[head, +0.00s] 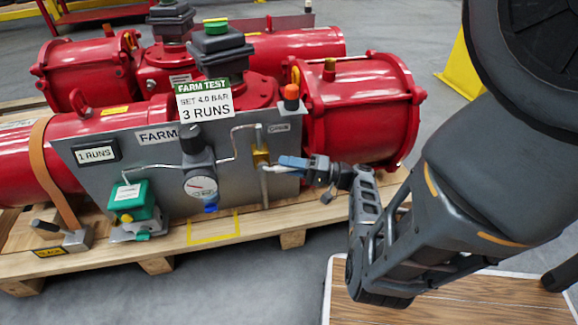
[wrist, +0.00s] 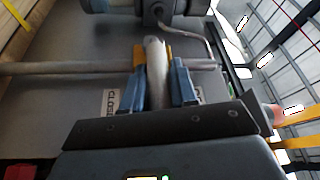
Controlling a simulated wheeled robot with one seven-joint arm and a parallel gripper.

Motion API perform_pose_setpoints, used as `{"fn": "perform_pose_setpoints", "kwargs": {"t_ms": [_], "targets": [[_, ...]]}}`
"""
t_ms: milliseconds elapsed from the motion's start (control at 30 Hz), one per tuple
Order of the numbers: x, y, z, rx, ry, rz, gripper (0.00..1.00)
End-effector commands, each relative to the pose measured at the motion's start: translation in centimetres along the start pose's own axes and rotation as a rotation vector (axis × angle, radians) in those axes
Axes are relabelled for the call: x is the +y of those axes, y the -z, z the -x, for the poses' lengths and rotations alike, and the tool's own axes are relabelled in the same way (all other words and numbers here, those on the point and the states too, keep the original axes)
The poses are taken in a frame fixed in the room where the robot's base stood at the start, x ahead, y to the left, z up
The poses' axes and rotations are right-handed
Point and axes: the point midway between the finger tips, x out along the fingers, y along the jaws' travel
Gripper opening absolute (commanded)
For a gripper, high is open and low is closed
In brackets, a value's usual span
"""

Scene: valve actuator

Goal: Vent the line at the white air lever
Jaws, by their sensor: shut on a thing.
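The white air lever (wrist: 156,72) lies between the two blue fingers of my gripper (wrist: 158,85) in the wrist view, and the fingers are shut on it. It runs from the brass valve (wrist: 139,55) toward my palm, crosswise to the grey pipe (wrist: 60,68). In the head view my gripper (head: 283,166) reaches in from the right at the panel's right part, beside the brass valve (head: 261,157). There the lever is mostly hidden by the fingers. A label reading CLOSED (wrist: 110,101) is partly visible beside the fingers in the wrist view.
The grey panel (head: 88,174) carries a gauge (head: 201,187) with a dark regulator knob, a green box (head: 133,199) and a "1 RUNS" display (head: 96,152). Red actuator cylinders (head: 362,110) stand behind on a wooden pallet (head: 292,239).

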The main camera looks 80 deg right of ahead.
Motion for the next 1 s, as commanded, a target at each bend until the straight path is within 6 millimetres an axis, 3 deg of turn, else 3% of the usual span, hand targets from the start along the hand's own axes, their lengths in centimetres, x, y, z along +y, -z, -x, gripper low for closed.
{"fn": "perform_pose_setpoints", "kwargs": {"t_ms": [100, 133, 333, 667, 1000], "targets": [[0.2, -0.1, -0.1, -0.001, -0.003, -0.006, 0.00], [0.3, -0.1, -0.1, 0.000, -0.003, -0.006, 0.28], [0.2, -0.1, -0.1, 0.000, -0.003, -0.005, 0.47], [0.1, 0.0, 0.5, 0.001, -0.002, -0.003, 0.48], [0.1, 0.1, 5.7, 0.005, -0.002, -0.002, 0.48]]}}
